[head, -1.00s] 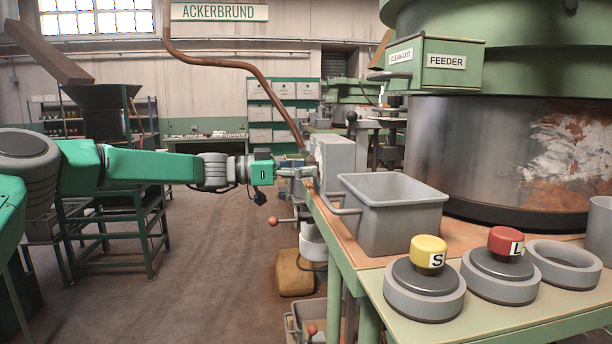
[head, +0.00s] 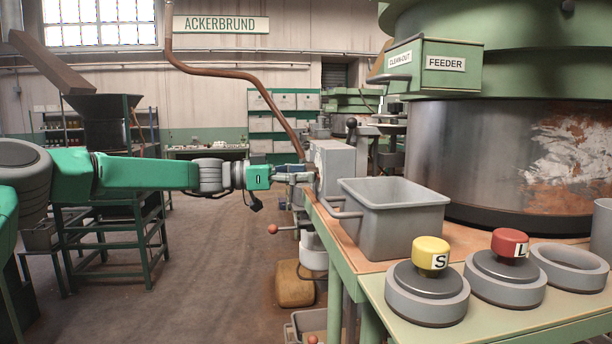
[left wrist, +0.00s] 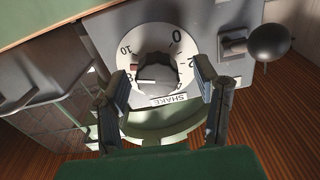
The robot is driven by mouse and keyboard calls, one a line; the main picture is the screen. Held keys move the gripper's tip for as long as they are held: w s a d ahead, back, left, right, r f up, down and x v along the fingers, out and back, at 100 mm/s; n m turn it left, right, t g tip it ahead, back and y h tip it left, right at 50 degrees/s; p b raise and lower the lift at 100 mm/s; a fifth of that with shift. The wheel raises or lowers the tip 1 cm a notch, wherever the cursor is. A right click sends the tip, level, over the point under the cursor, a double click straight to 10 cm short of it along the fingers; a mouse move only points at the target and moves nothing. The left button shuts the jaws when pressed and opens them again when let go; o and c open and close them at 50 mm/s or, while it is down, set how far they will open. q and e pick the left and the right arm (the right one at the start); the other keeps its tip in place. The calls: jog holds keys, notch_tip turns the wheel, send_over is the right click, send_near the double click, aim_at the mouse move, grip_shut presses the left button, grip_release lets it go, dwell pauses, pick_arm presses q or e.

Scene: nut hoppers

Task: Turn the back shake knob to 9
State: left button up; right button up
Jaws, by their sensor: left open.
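The shake knob (left wrist: 157,70) is a dark round knob on a white dial with numbers around it, on the face of a grey box (head: 338,163). An upside-down SHAKE label (left wrist: 169,100) sits beside it. A pale mark on the knob points left in the left wrist view, towards a number that looks like 8, partly covered by a finger. My left gripper (left wrist: 163,74) is open, with one finger on each side of the knob. Contact cannot be told. In the head view my left gripper (head: 296,175) is at the box's left side; the dial is hidden there. My right gripper is not seen.
A black ball-ended lever (left wrist: 268,43) stands out beside the dial. A grey bin (head: 395,215) sits on the bench close to the box. Yellow (head: 430,253) and red (head: 509,243) capped knobs S and L stand at the front. A red-ended handle (head: 273,229) is below the gripper.

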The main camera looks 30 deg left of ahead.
pick_arm(q)
jog(key=v, duration=1.1)
jog(key=shift+a+f, duration=0.15)
